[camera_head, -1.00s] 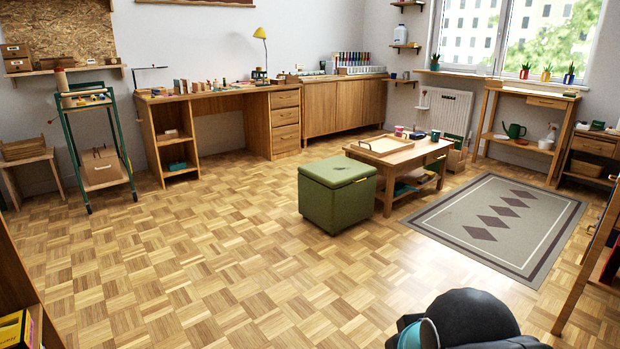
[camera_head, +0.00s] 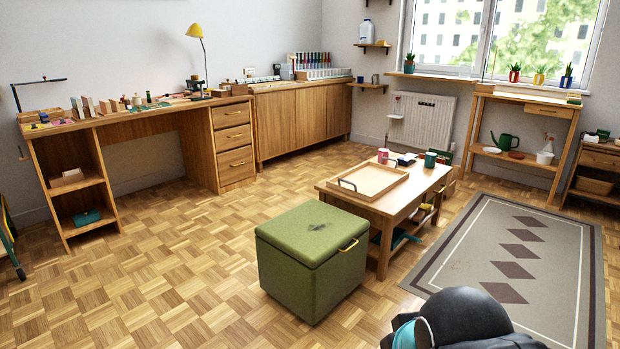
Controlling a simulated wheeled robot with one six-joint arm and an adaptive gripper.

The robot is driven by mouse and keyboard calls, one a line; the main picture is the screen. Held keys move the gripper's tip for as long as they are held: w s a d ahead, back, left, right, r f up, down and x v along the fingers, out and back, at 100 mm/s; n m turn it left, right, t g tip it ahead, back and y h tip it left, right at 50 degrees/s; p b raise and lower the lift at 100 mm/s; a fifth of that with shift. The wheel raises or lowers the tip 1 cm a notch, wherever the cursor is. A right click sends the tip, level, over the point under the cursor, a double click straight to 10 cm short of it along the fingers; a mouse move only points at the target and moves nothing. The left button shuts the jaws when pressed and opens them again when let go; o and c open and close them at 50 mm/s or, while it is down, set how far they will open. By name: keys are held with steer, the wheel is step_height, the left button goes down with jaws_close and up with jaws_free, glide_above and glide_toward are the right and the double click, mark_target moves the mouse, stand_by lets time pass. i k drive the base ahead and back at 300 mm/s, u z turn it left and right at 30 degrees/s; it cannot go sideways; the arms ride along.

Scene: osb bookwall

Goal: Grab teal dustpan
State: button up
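A small teal object (camera_head: 86,217) lies on the lowest shelf of the desk at the left; it may be the dustpan, but it is too small to tell. Another flat teal object (camera_head: 402,238) shows partly on the lower shelf of the coffee table, half hidden by the table leg and the green ottoman; I cannot tell its shape. A dark, rounded part of my own arm with a teal ring shows at the bottom edge. My gripper is not in view.
The green ottoman (camera_head: 312,285) stands close in front of the coffee table (camera_head: 345,200), which holds a wooden tray (camera_head: 371,193). The desk (camera_head: 165,118) lines the left wall. The parquet between desk and ottoman is clear. A grey rug (camera_head: 465,245) lies at right.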

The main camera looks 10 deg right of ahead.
mark_target(398, 234)
steer(key=z, duration=0.2)
steer(key=i, duration=2)
steer(key=z, duration=0.25)
